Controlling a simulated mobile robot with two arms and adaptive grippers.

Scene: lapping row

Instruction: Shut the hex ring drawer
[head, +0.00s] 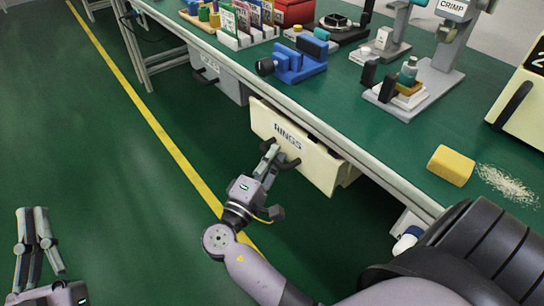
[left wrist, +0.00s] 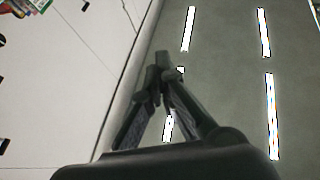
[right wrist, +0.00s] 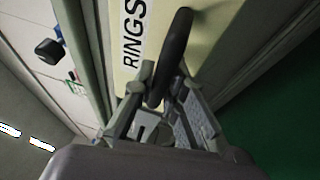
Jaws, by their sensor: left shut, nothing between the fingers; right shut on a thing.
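The cream drawer (head: 300,146), labelled RINGS, hangs under the green workbench. Its front stands out from the bench edge, with part of its side showing at the right, so it looks partly open. My right gripper (head: 274,153) is shut on the drawer's dark handle (head: 290,163). The right wrist view shows the black curved handle (right wrist: 176,50) between the fingers, close to the cream front (right wrist: 205,30). My left gripper (head: 31,212) is shut and empty, low at the far left over the floor, away from the bench; its closed fingers show in the left wrist view (left wrist: 162,65).
A grey drawer unit (head: 218,80) hangs under the bench further left. The green floor in front, with a yellow line (head: 150,115), is clear.

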